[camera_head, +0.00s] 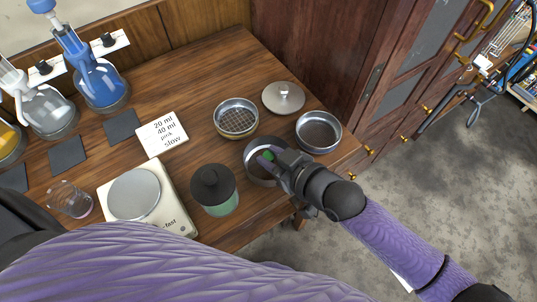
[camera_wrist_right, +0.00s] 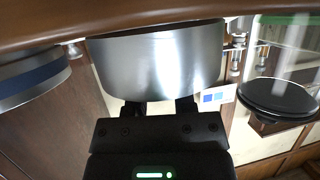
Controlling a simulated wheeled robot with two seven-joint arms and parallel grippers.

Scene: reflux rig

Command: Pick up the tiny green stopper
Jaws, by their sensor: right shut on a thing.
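The tiny green stopper (camera_head: 268,155) shows as a small green spot at the fingertips of my right gripper (camera_head: 269,157), over the inside of a round metal tin (camera_head: 250,167). My right gripper is shut on the stopper, and the fingers partly cover it. In the right wrist view, which is upside down, the fingers of my right gripper (camera_wrist_right: 161,105) reach past the rim of the tin (camera_wrist_right: 160,60). The tin's wall hides the fingertips and the stopper there. My left gripper is not in view.
A dark-lidded jar with green contents (camera_head: 214,190) stands left of the tin. A mesh sieve (camera_head: 236,118), a metal lid (camera_head: 284,98) and another round tin (camera_head: 318,133) are close behind and right. A scale (camera_head: 167,213) stands further left. The table edge is near, at right.

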